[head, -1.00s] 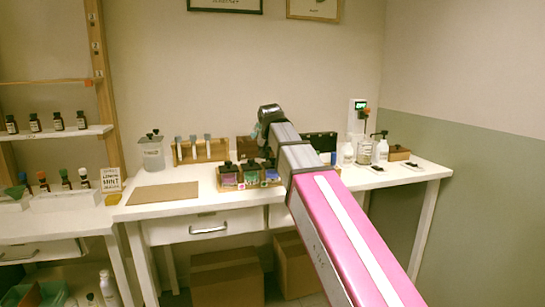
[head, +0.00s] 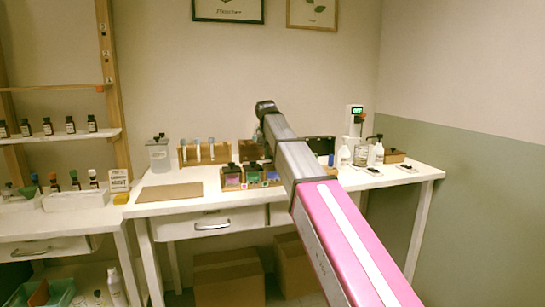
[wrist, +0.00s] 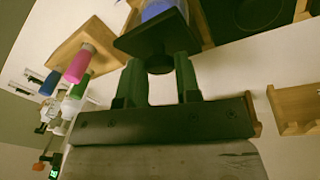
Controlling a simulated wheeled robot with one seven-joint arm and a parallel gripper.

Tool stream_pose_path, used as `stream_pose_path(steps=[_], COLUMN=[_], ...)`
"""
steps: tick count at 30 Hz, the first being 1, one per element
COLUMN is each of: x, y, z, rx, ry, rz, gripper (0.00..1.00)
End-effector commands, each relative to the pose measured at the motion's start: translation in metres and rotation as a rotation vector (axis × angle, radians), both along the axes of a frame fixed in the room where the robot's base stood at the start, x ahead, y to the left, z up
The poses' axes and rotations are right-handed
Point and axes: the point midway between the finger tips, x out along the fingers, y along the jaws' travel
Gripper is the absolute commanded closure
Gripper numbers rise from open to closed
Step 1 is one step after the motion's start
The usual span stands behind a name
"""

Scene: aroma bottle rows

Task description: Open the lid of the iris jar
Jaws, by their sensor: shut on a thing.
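In the wrist view my gripper (wrist: 160,66) has its two dark green fingers on either side of a black round knob. The knob stands on a dark square lid (wrist: 150,38), with a blue jar body (wrist: 160,8) showing past it. I cannot read a label, so the blue colour alone suggests the iris jar. Whether the lid is seated or lifted is unclear. In the head view a row of jars stands on the table: pink (head: 231,177), green (head: 253,175) and blue-purple (head: 272,175). There my fingers are hidden behind my arm.
A brown mat (head: 168,193) lies left of the jars. A clear lidded container (head: 159,156) and a wooden rack of tubes (head: 205,153) stand behind. White pump bottles (head: 361,155) are at the right. A pink bottle (wrist: 78,65) shows in the wrist view.

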Motion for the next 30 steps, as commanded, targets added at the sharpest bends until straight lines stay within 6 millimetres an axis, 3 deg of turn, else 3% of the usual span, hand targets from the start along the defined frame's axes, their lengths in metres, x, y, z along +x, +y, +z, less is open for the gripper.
stream_pose_path(steps=[14, 15, 17, 30], x=[0.0039, 0.0038, 0.0037, 0.0082], y=[0.0012, 0.0013, 0.0012, 0.0012], z=[0.0022, 0.0022, 0.0022, 0.0086], rx=[-0.02, -0.02, -0.02, -0.02], ry=[0.071, 0.071, 0.07, 0.07], rz=[0.001, 0.001, 0.001, 0.0], gripper=[1.0, 0.66, 0.46, 0.43])
